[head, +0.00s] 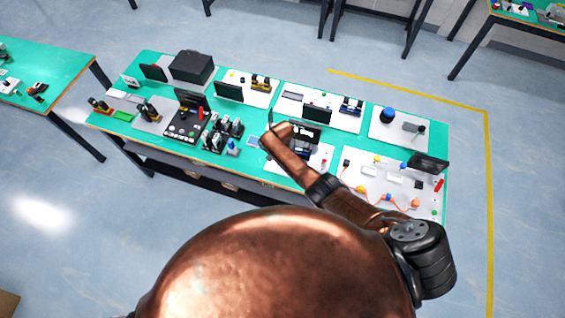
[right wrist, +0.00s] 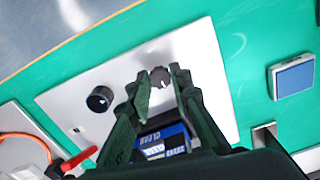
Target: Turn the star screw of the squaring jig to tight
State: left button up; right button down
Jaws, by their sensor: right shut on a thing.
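In the right wrist view, my right gripper (right wrist: 161,82) has its two dark green fingers on either side of a small dark lobed knob, which looks like the star screw (right wrist: 159,75). The fingers are closed on it near their tips. The screw stands at a pale plate (right wrist: 75,103), which seems to belong to the jig. How far the screw is turned cannot be told. In the head view, my right arm reaches over the middle of the bench, and its gripper and the jig are mostly hidden or too small to make out. My left gripper is not in view.
A black round knob (right wrist: 98,99) sits on the same plate. A blue lettered block (right wrist: 163,142) lies behind the fingers. A red-handled part (right wrist: 80,158) and a blue-topped block (right wrist: 292,77) are nearby. The green bench (head: 120,120) carries several other stations and dark screens.

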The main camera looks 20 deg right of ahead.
jog(key=c, duration=1.7)
grip_release()
jog(key=shift+c, duration=0.2)
notch_tip(320, 180, up, 12)
